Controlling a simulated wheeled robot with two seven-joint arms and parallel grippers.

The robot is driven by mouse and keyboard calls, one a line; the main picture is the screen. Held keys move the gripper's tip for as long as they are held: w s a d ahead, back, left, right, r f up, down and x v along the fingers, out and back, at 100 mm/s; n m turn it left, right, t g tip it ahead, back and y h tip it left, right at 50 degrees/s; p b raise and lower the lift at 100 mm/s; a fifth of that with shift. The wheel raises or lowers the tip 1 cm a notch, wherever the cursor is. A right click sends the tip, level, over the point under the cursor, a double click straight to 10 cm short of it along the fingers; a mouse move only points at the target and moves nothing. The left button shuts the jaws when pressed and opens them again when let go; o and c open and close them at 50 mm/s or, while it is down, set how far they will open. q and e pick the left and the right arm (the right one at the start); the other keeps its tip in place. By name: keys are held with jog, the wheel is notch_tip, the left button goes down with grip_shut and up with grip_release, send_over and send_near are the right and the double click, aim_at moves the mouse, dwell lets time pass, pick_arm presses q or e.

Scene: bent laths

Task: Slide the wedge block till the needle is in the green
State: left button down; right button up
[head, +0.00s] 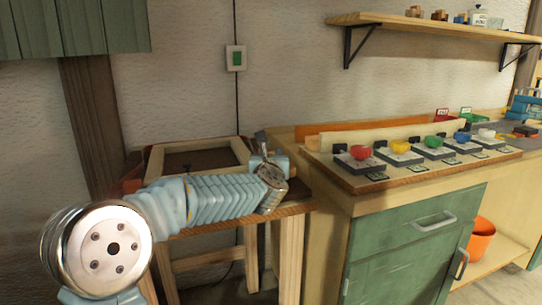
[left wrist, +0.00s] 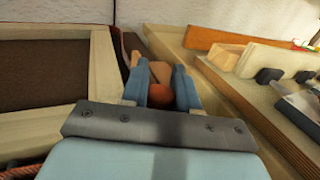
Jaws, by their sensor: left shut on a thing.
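My left gripper (left wrist: 158,68) is shut on a small wooden piece with a round red-brown knob (left wrist: 160,95), which I take to be the wedge block. Its shape is mostly hidden between the blue fingers. In the head view the left gripper (head: 268,160) is at the right end of a small wooden stand, beside the bench corner, and its own wrist hides what it holds. I cannot make out the needle or a green zone in either view. My right gripper is not in view.
The stand has a pale wooden frame (head: 157,160) around a dark panel (left wrist: 40,75). To the right, a bench (head: 330,185) carries a row of grey boxes with coloured knobs (head: 400,147) and an orange lath (head: 340,134). A shelf (head: 400,22) hangs above. An orange bucket (head: 480,240) stands below.

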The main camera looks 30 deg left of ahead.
pick_arm(q)
jog(key=shift+s+d+f+b, duration=0.2)
jog(key=shift+s+d+b, duration=0.45)
jog(key=shift+d+b, duration=0.2)
jog(key=shift+s+d+r, duration=0.15)
jog(key=shift+s+d, duration=0.1)
jog(key=shift+r, duration=0.1)
jog(key=c, duration=0.9)
grip_release()
jog(key=shift+s, duration=0.1)
jog(key=shift+s+d, duration=0.2)
jog(key=shift+s, duration=0.15)
jog(key=b+v, duration=0.2)
jog(key=v, duration=1)
jog(key=shift+s+d, duration=0.15)
jog(key=shift+s, duration=0.2)
